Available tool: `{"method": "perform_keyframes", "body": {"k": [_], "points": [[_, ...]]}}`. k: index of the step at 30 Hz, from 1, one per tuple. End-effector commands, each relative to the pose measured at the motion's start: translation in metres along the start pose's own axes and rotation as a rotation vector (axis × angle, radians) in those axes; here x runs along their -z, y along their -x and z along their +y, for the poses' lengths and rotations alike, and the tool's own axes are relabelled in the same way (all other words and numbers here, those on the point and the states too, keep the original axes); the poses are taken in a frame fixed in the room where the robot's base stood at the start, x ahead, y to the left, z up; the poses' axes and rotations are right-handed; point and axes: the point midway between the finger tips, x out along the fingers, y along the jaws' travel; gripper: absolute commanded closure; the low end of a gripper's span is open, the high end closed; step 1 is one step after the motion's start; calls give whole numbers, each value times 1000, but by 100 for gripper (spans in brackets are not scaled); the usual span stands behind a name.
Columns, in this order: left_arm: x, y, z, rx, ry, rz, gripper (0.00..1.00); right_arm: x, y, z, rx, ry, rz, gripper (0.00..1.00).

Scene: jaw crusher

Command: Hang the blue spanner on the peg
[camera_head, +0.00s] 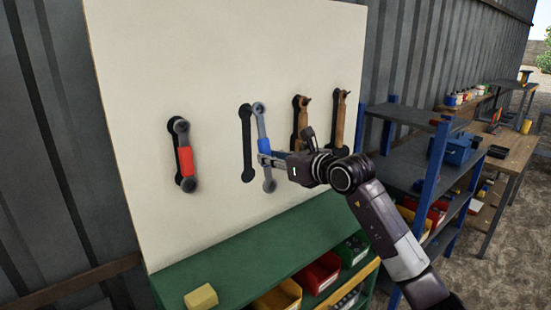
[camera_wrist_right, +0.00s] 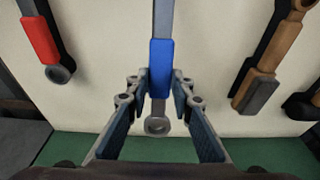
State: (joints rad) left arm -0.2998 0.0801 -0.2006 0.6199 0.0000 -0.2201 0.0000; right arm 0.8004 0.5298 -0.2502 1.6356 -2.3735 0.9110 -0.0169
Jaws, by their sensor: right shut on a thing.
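The blue spanner (camera_head: 264,145) is upright in front of the cream board (camera_head: 220,60), its grey ends above and below the blue grip. My right gripper (camera_head: 268,158) is shut on it at the lower part of the blue grip. In the right wrist view the blue spanner (camera_wrist_right: 161,60) stands between the two fingers of my right gripper (camera_wrist_right: 160,88), with its ring end below them. A black spanner-shaped outline (camera_head: 247,150) shows on the board just left of the spanner. I cannot make out the peg, or whether the spanner touches the board. My left gripper is not in view.
A red spanner (camera_head: 186,160) hangs to the left. Two wooden-handled tools (camera_head: 302,118) hang to the right. Below are a green shelf (camera_head: 240,250), coloured bins (camera_head: 318,272) and a yellow block (camera_head: 201,297). A blue-framed rack (camera_head: 437,170) stands to the right.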

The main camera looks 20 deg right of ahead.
Motion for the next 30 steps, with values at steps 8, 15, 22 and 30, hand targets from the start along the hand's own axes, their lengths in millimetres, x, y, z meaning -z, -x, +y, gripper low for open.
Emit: {"method": "perform_keyframes", "body": {"k": [8, 15, 22, 30], "points": [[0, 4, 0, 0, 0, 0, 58, -4, -17, 0, 0, 0, -2, 100], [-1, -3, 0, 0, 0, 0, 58, 0, -29, 1, 0, 1, -4, 100], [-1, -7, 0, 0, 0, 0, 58, 4, -34, 0, 0, 1, -2, 100], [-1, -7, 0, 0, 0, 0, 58, 4, -34, 1, 0, 1, -3, 100]]}}
